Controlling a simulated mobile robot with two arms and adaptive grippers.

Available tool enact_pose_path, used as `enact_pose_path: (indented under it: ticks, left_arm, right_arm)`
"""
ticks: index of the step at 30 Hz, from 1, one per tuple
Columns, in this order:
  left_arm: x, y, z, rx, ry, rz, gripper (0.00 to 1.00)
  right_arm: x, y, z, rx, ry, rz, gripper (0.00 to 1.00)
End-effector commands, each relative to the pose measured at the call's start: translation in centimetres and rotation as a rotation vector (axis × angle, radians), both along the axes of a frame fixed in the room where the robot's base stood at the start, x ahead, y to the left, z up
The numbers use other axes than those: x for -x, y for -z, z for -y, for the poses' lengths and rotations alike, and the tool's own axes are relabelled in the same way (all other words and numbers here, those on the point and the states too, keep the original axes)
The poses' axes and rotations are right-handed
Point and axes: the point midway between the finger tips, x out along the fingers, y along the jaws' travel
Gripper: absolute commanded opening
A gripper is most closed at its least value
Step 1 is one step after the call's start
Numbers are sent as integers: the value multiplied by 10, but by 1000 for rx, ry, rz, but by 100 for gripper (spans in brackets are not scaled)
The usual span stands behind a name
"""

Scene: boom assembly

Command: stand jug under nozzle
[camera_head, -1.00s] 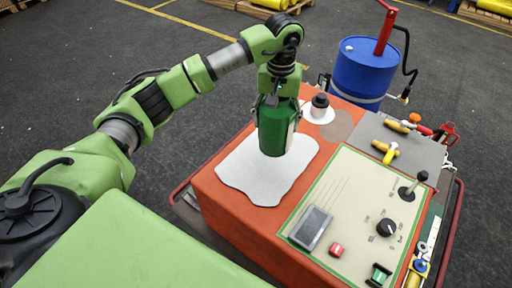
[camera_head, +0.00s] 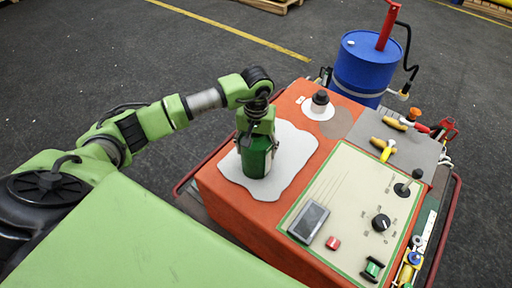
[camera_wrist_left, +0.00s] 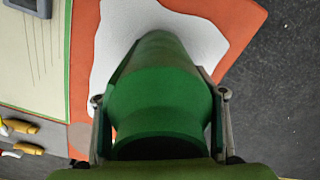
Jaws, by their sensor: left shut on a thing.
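The green jug (camera_head: 257,160) is upright over the white irregular pad (camera_head: 297,147) on the orange-topped cart. My left gripper (camera_head: 257,140) is shut on the jug from above. In the left wrist view, the jug (camera_wrist_left: 160,85) fills the space between the fingers of the left gripper (camera_wrist_left: 160,118). I cannot tell whether the jug's base touches the pad. A nozzle (camera_head: 404,95) hangs at the end of the black hose beside the blue drum (camera_head: 367,65), which carries a red pump handle (camera_head: 386,27). My right gripper is not in view.
A small black-capped bottle (camera_head: 320,101) stands on a white round patch behind the pad. A control panel (camera_head: 340,190) with a lever (camera_head: 408,184) and knob lies to the right. Yellow-handled tools (camera_head: 384,148) lie on a grey mat. A red rail edges the cart.

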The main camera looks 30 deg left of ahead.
Motion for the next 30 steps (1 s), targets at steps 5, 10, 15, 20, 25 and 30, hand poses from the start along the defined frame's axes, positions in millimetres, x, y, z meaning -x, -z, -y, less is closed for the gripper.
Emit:
enact_pose_path:
  ticks: [5, 10, 15, 20, 25, 30]
  left_arm:
    - [0, 3, 0, 0, 0, 0, 37]
    - [0, 2, 0, -1, 0, -1, 81]
    - [0, 2, 0, -1, 0, -1, 81]
    - [0, -1, 0, 0, 0, -1, 81]
    - [-2, -21, 0, 0, 1, 4, 81]
    - [-2, -59, 0, 0, 1, 6, 81]
  right_arm:
    - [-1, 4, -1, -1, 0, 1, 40]
    - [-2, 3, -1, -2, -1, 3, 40]
    - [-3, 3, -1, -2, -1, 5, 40]
    - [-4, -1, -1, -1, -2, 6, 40]
    - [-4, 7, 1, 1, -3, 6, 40]
    - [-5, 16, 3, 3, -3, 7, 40]
